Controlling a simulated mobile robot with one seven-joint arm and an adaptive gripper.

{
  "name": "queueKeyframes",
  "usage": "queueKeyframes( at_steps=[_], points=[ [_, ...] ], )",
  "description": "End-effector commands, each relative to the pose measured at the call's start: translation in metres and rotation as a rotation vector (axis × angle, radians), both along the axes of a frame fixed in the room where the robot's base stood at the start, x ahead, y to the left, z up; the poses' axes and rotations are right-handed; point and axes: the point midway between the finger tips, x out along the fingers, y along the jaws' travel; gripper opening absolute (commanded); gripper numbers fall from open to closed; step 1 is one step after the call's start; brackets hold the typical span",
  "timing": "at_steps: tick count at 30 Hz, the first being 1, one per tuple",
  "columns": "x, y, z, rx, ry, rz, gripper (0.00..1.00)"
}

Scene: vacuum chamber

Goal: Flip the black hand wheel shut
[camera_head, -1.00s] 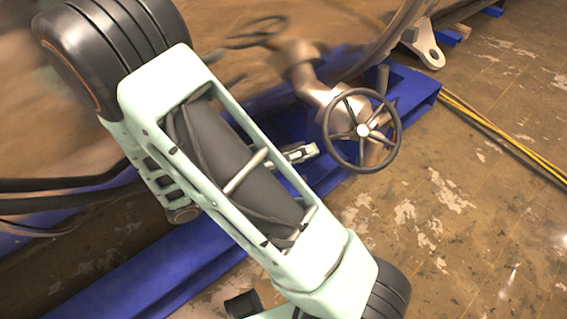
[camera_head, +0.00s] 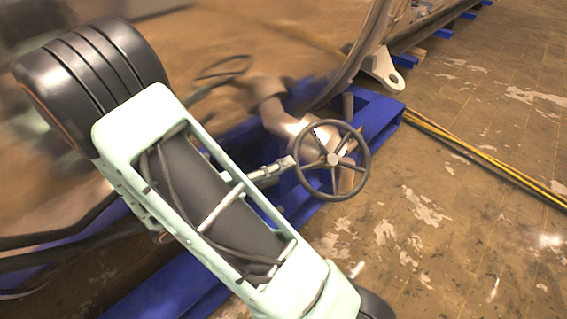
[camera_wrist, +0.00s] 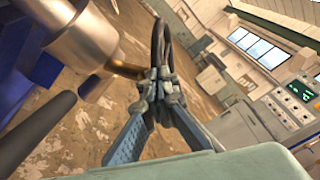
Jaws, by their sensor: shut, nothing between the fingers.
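The black hand wheel (camera_head: 332,159) is a spoked ring with a pale hub, on the copper-coloured valve pipe (camera_head: 283,118) in the head view. My gripper (camera_head: 290,163) is at the wheel's left rim, about level with the hub; I cannot tell whether it touches. In the wrist view, my gripper (camera_wrist: 160,85) has its fingers brought together with nothing held. The dark wheel (camera_wrist: 166,35) shows there nearly edge-on, rising just beyond the fingertips. The contact point is hidden by the fingers. My arm covers much of the left of the head view.
A blue frame (camera_head: 370,115) runs beneath the pipe and the large metal chamber. Yellow cables (camera_head: 480,165) lie on the worn floor at right, where there is free room. A console (camera_wrist: 290,105) stands in the wrist view.

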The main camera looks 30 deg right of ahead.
Motion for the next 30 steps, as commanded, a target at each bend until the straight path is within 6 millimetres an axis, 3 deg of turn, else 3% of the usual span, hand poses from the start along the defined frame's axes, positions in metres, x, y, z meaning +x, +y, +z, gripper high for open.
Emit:
queueKeyframes(
  at_steps=[1,7,30],
  points=[
    [0.003,-0.001,0.010,-0.001,0.001,0.000,0.00],
    [0.013,-0.005,0.016,0.000,0.000,-0.001,0.00],
    [0.014,-0.007,0.009,0.000,0.000,-0.004,0.00]
  ],
)
